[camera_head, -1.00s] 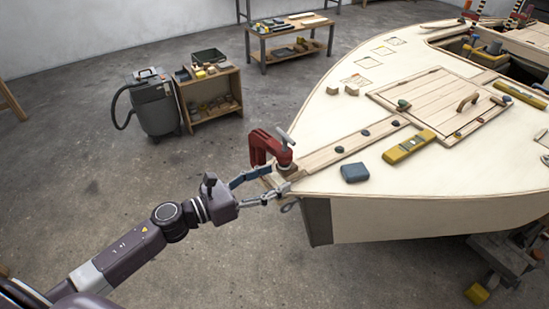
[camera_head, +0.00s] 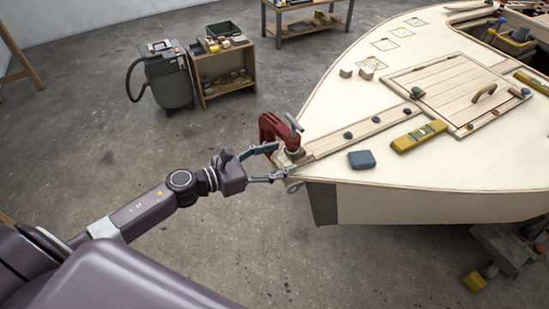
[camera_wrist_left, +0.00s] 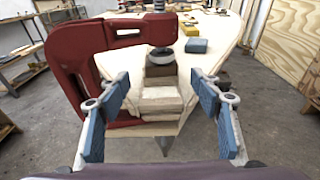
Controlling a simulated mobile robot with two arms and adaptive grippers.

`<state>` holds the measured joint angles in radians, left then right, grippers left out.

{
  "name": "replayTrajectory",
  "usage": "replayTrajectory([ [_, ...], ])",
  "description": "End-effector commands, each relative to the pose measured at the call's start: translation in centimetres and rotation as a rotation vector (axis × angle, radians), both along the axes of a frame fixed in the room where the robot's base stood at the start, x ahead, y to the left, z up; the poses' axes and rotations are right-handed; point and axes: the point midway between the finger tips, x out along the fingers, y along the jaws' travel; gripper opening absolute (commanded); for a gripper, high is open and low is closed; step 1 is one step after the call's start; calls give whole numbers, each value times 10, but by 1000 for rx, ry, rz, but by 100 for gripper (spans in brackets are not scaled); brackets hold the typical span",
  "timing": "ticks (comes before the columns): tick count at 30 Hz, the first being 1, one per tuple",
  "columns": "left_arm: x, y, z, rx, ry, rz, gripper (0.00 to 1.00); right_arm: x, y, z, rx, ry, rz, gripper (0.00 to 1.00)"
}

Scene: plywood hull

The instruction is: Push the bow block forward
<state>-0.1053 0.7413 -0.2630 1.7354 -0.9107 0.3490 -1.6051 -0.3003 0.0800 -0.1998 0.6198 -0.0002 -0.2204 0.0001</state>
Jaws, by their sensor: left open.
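The bow block (camera_wrist_left: 161,97) is a pale, stepped wooden block at the tip of the boat's bow. In the head view the bow block (camera_head: 284,160) is partly hidden by my fingers and a red clamp (camera_head: 271,127). My left gripper (camera_head: 282,162) is open at the bow tip. In the left wrist view its blue-padded fingers (camera_wrist_left: 160,82) are spread on either side of the block, with gaps visible. The red clamp (camera_wrist_left: 75,62) stands left of and over the block there, its screw foot above the wood. My right gripper is out of view.
The pale deck (camera_head: 335,110) carries a blue-grey block (camera_head: 361,159), a yellow level (camera_head: 419,136) and a hatch (camera_head: 455,85). A vacuum (camera_head: 168,80) and a shelf cart (camera_head: 225,70) stand behind. The floor around my left arm is clear.

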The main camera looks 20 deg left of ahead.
Motion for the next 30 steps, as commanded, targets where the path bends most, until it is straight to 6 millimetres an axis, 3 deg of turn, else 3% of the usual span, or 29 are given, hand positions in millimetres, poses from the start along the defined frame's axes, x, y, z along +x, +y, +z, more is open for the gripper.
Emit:
replayTrajectory([
  [12, 44, -34, -6, -2, -1, -1, 59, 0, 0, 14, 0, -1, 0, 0],
  [25, 51, -40, -9, 0, 0, -1, 59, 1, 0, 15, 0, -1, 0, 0],
  [30, 50, -40, -9, 0, 0, -1, 42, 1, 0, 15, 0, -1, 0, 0],
])
